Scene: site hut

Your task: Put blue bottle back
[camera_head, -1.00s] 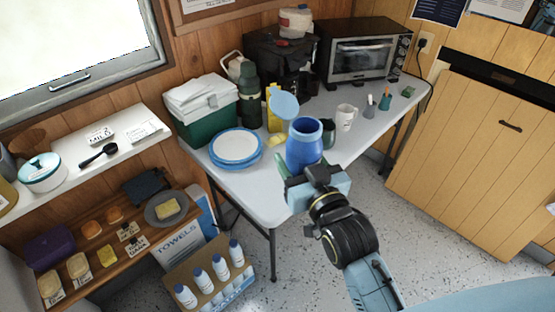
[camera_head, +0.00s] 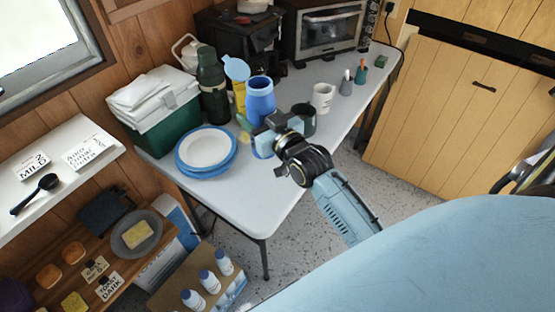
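The blue bottle (camera_head: 260,103) is a wide, upright blue jar with an open-looking mouth, at the back middle of the grey table (camera_head: 222,208). A light-blue disc (camera_head: 236,68), which looks like its lid, shows at the upper left of its rim. My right gripper (camera_head: 264,132) is in front of the bottle's lower part and appears shut on it; the fingertips are largely hidden. I cannot tell whether the bottle's base touches the table. A blue curved edge (camera_head: 262,153) shows just below the gripper. My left gripper is not in view.
Blue-rimmed plates (camera_head: 207,148) lie left of the gripper. A green cooler (camera_head: 165,127), a dark green flask (camera_head: 212,88) and a yellow item (camera_head: 240,100) stand behind. A dark mug (camera_head: 304,119) and white mug (camera_head: 322,97) stand close right. The table's front left is clear.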

